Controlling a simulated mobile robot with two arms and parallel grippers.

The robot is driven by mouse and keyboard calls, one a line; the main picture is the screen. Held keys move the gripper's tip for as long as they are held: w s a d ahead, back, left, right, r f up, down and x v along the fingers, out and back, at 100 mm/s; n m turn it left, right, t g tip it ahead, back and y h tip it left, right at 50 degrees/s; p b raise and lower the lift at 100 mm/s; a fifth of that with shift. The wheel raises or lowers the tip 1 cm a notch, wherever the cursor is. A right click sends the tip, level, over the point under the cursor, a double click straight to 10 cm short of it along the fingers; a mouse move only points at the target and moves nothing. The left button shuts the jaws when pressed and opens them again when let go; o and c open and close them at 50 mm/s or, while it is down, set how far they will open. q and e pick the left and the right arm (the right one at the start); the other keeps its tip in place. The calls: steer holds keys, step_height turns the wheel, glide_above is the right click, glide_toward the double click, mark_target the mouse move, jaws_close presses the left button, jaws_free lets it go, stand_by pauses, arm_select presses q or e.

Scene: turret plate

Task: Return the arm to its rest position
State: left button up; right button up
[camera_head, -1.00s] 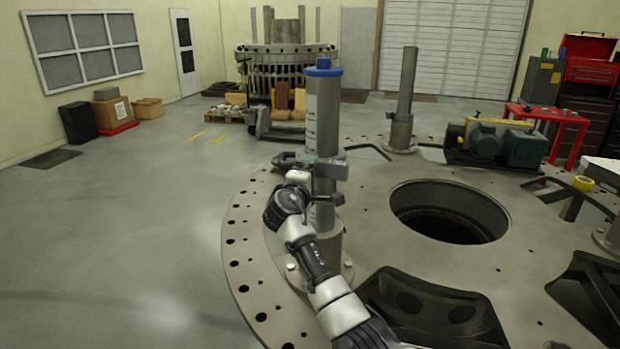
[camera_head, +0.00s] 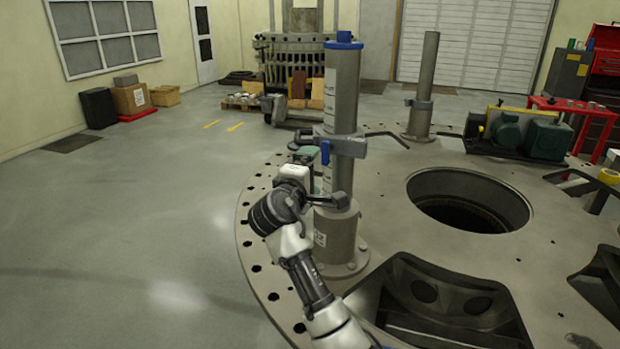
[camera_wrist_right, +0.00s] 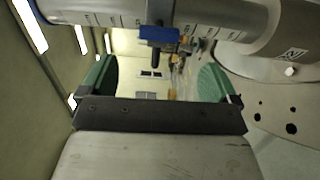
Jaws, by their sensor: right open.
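A grey column (camera_head: 343,92) with a blue top and a pale scale strip stands upright on the turret plate (camera_head: 262,235). A clamp (camera_head: 350,146) with a blue lever sits around it at mid-height. The column crosses the top of the right wrist view, with the clamp's blue lever (camera_wrist_right: 158,33). My right arm rises from the bottom of the head view. Its gripper (camera_head: 306,158) is just left of the column, partly hidden by the wrist. In the right wrist view its green fingers are wide apart with nothing between them (camera_wrist_right: 155,82). My left gripper is not in view.
A second column (camera_head: 423,82) with a clamp stands farther back. A round opening (camera_head: 468,200) and dark brackets (camera_head: 440,300) lie right of my arm. A green motor unit (camera_head: 525,135) is at the right. The floor (camera_head: 130,230) to the left is clear.

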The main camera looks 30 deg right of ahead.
stand_by(0.5)
steer(key=s+a+f+m+g+y, duration=0.15)
steer(key=s+f+y, duration=0.25)
steer(key=s+f, duration=0.5)
steer(key=s+a+f+m+g+y, duration=0.1)
steer(key=s+a+f+y, duration=0.4)
steer(key=f, duration=0.8)
steer(key=s+a+f+m+g+y, duration=0.1)
steer(key=s+a+f+g+y, duration=0.2)
steer(key=s, duration=0.9)
steer(key=s+a+f+m+g+y, duration=0.25)
steer(key=s+a+f, duration=0.2)
steer(key=s, duration=0.75)
steer(key=s+f+b+x, duration=0.1)
steer(key=s+b+x, duration=0.15)
steer(key=x, duration=1.15)
steer(key=s+b+x, duration=0.1)
steer(key=s+x, duration=0.3)
steer(key=x, duration=1.1)
steer(key=s+d+f+n+g+b, duration=0.1)
steer(key=s+d+f+b, duration=0.1)
steer(key=s+f, duration=1.5)
steer(key=shift+d+f+g, duration=0.3)
steer(key=shift+d+f, duration=0.1)
steer(key=shift+f, duration=0.15)
